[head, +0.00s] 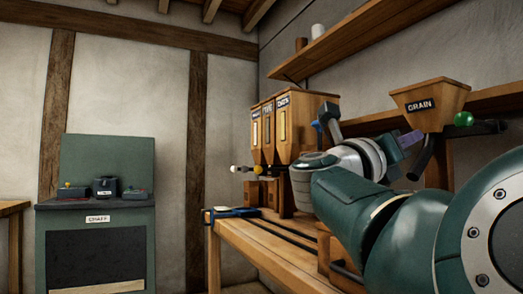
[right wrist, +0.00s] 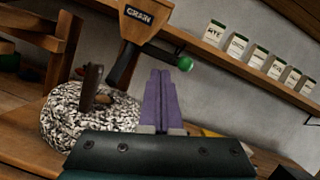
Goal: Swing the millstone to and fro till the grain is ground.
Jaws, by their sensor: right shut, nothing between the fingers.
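The millstone (right wrist: 62,122), a round black-and-white speckled stone, rests on the bench in the right wrist view. A dark brown upright handle (right wrist: 92,88) stands on it. In the head view my own arm hides the stone. My right gripper (right wrist: 160,73) has its purple fingers shut and empty, to the right of the handle and apart from it; it also shows in the head view (head: 412,138). The wooden grain hopper (right wrist: 143,22) hangs above, with a dark spout and a green knob (right wrist: 184,63); it also shows in the head view (head: 430,103). My left gripper is not in view.
Wooden bins (head: 293,128) stand at the back of the bench (head: 258,246). A blue-edged item (head: 231,212) lies at its near left corner. A green cabinet (head: 97,240) labelled chaff stands left. Labelled jars (right wrist: 237,45) line the wall shelf.

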